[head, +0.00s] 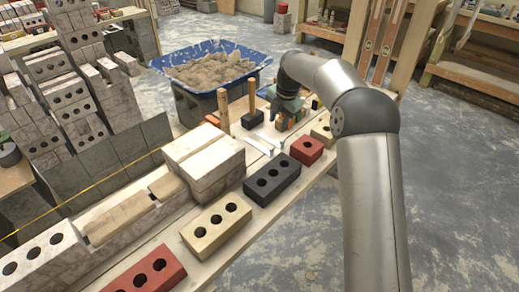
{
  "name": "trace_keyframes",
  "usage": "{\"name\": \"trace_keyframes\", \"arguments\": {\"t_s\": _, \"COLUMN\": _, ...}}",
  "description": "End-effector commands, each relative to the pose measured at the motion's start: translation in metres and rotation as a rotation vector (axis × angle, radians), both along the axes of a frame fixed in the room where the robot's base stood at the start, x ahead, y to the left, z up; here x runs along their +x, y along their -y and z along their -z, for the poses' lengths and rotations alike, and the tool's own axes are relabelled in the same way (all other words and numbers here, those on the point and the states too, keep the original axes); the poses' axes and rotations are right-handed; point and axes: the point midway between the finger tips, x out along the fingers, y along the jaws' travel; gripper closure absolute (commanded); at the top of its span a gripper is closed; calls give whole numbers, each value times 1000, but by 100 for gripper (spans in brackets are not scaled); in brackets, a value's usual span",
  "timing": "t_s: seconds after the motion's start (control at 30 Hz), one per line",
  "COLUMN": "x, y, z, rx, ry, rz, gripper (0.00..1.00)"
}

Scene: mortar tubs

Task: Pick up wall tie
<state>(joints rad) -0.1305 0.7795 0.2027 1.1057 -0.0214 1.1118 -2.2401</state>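Two thin pale metal strips (257,145) lie flat on the plank bench, beside the dark three-hole brick; either may be the wall tie, but they are too small to tell. My arm reaches over the bench from the right. Its dark wrist points down, and my gripper (284,117) is low over the bench, behind the strips and among small teal and brown items. The fingers are too small and dark to show whether they are open or shut, or whether anything is between them.
Two wooden-handled hammers (253,104) stand left of my gripper. A dark brick (272,178), a red brick (306,150) and a tan brick (216,223) line the bench. Brick stacks (70,95) fill the left. The floor at right is clear.

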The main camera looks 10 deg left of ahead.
Motion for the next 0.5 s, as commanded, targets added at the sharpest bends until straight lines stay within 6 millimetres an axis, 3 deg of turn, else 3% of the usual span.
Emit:
{"name": "trace_keyframes", "arguments": {"t_s": 0.03, "x": 0, "y": -2, "z": 15, "rx": -2, "ry": -5, "rz": -1, "gripper": 64}}
{"name": "trace_keyframes", "arguments": {"t_s": 0.3, "x": 6, "y": -11, "z": 68, "rx": -1, "ry": -4, "rz": 2, "gripper": 64}}
{"name": "trace_keyframes", "arguments": {"t_s": 0.5, "x": 9, "y": -13, "z": 85, "rx": -1, "ry": -2, "rz": 3, "gripper": 64}}
